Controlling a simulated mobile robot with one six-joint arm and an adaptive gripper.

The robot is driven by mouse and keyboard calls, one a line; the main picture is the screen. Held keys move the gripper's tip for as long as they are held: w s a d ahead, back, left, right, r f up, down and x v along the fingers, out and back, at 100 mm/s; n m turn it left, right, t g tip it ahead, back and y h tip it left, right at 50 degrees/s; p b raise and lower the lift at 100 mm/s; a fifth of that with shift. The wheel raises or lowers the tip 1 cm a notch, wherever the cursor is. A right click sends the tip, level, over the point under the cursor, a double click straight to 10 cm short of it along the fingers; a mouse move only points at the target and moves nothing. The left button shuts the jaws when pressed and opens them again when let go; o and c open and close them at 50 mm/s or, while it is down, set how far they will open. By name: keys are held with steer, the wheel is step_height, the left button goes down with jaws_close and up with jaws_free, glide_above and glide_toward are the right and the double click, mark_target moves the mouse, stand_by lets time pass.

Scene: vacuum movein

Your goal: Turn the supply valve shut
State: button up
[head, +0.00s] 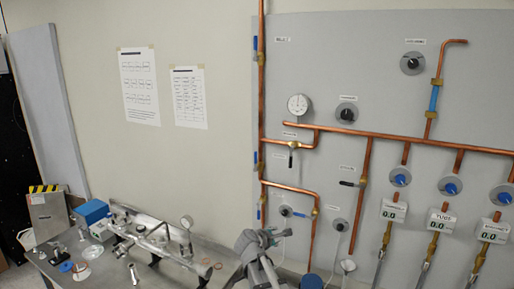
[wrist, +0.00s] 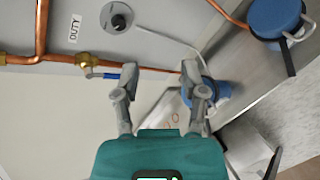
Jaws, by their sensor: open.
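The pipe panel (head: 370,60) carries several valves, and its labels are too small in the head view to tell which one is the supply valve. The wrist view shows a brass valve (wrist: 88,60) with a blue lever (wrist: 108,75) reaching toward the left finger. My gripper (wrist: 158,90) is open, with nothing between its fingers. Whether finger and lever touch, I cannot tell.
A round knob (wrist: 118,17) labelled DUTY is near the lever. A blue pot-like vessel (wrist: 275,18) stands at the wrist view's upper right. A bench at the left holds a metal manifold (head: 150,238) with a gauge. Readout boxes (head: 440,220) line the right.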

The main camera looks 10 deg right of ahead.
steer(key=w+a+r+n+t+p, duration=0.2)
steer(key=w+r+n+p, duration=0.15)
steer(key=r, duration=0.25)
steer(key=w+a+r+n+t+p, duration=0.2)
steer(key=w+r+n+p, duration=0.15)
steer(key=r, duration=0.35)
steer(key=n+t+y+p, duration=0.1)
steer(key=n+t+p, duration=0.2)
steer(key=n+p, duration=0.35)
glide_toward(255, 158)
steer(key=s+a+n+b, duration=0.1)
steer(key=s+b, duration=0.1)
steer(key=s, duration=0.1)
steer(key=shift+f, duration=0.15)
steer(key=shift+w, duration=0.15)
steer(key=x, duration=1.3)
steer(key=shift+w, duration=0.3)
jaws_close()
steer(key=shift+d, duration=0.15)
steer(key=shift+a, duration=0.25)
